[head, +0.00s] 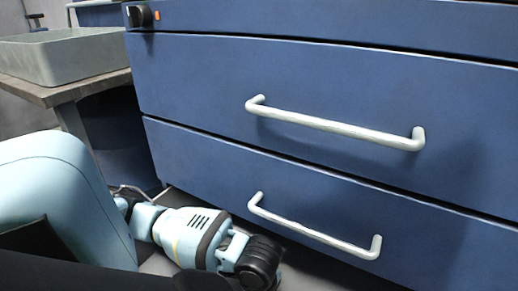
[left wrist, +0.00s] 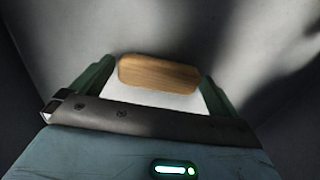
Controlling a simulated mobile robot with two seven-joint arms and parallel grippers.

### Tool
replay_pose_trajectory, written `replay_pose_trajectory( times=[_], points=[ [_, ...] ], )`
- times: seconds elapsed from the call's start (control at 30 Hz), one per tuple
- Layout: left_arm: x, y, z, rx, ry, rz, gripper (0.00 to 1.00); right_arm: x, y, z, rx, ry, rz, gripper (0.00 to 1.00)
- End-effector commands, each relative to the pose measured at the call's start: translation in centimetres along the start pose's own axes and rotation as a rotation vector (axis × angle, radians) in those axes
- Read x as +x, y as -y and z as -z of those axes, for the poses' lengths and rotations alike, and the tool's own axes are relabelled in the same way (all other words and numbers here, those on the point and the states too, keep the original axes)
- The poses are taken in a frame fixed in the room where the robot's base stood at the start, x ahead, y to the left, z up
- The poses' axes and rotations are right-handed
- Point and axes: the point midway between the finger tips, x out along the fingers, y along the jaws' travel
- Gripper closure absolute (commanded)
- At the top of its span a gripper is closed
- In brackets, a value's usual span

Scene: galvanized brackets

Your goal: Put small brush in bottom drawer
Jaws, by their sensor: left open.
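The bottom drawer (head: 205,165) is the lower blue front of the cabinet in the head view. It looks shut, flush with the drawer above. Its pale bar handle (head: 312,232) is in clear view. In the left wrist view a wooden-topped block, which looks like the small brush (left wrist: 158,74), lies between the two green fingers of my left gripper (left wrist: 157,82). The fingers are open, one on each side of it; I cannot tell whether they touch it. In the head view my left arm reaches down low in front of the cabinet; its fingertips are hidden. My right gripper is not in view.
An upper drawer (head: 200,85) with its own bar handle (head: 335,127) is above. A black knob (head: 138,16) is at the cabinet's top left. A grey tray (head: 65,57) stands on a wooden-edged table (head: 60,92) at left. Pale floor surrounds the brush.

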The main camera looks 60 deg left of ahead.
Motion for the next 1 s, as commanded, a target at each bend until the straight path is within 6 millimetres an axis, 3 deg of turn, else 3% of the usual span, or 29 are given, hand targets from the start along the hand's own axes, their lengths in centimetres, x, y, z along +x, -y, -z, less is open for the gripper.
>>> replay_pose_trajectory(
  times=[0.5, 0.7, 1.0],
  points=[
    [-9.9, 0.1, 0.0, 0.000, -0.003, 0.004, 0.00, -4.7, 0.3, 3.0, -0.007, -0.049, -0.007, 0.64],
    [-11.6, 0.1, 0.0, -0.001, -0.001, 0.001, 0.00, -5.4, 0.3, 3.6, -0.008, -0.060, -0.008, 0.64],
    [-11.8, 0.0, 0.0, -0.001, 0.000, -0.001, 0.00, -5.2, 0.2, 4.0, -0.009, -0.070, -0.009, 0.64]
  ],
)
